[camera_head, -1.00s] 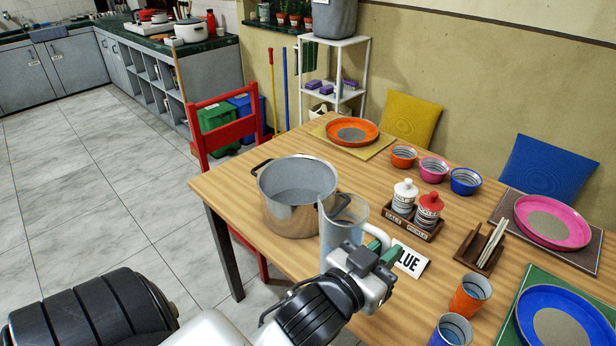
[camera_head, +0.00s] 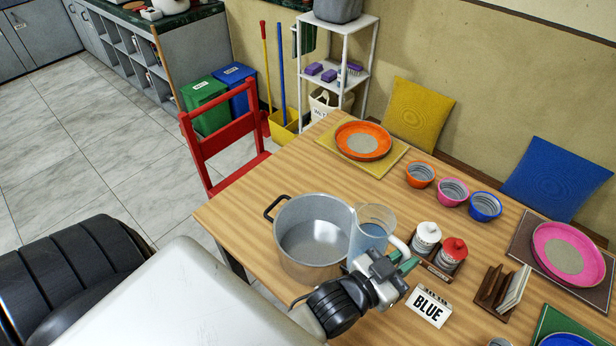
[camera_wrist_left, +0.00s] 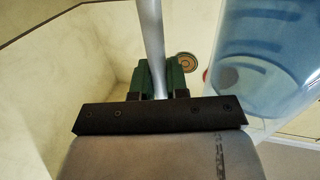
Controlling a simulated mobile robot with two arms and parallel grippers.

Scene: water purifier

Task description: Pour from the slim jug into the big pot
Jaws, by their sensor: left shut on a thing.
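The big pot (camera_head: 312,243) is a wide silver pot with dark side handles, standing on the wooden table. The slim jug (camera_head: 370,232) is clear with bluish water in it, and stands close by the pot's right side in the head view, looking near upright. My left gripper (camera_head: 392,268) is shut on the jug's pale handle, right of and below the pot. In the left wrist view the handle (camera_wrist_left: 152,45) runs between the green finger pads, and the jug's clear body (camera_wrist_left: 268,60) fills the upper right. My right gripper is not in view.
A rack with a white and a red-lidded jar (camera_head: 440,250) stands just right of the jug. A BLUE sign (camera_head: 429,306) lies near my gripper. Small bowls (camera_head: 452,192) and an orange plate (camera_head: 363,141) are further back. A red chair (camera_head: 222,145) stands left of the table.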

